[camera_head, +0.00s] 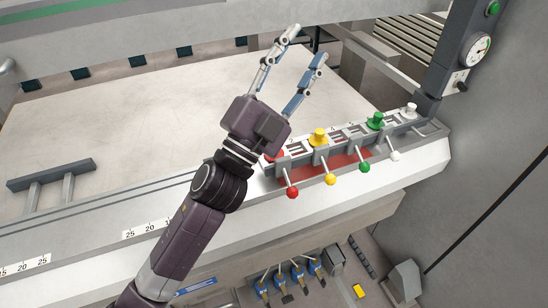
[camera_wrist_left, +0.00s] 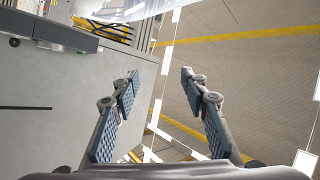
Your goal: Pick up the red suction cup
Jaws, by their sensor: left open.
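The red suction cup (camera_head: 271,156) shows only as a small red sliver in the head view. It sits at the left end of the cup row, and my left gripper's body hides most of it. My left gripper (camera_head: 307,45) is open and empty. Its fingers point up and right, past the cup row, above the far side of the pale machine bed. In the left wrist view, the open fingers (camera_wrist_left: 160,80) have nothing between them, and the red cup is not seen there.
A yellow cup (camera_head: 319,137), a green cup (camera_head: 376,121) and a white cup (camera_head: 411,110) stand along the same rack. Levers with coloured balls, such as the red ball (camera_head: 292,192), stick out in front. A gauge post (camera_head: 462,60) rises at right. A grey bar (camera_head: 50,175) lies at left.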

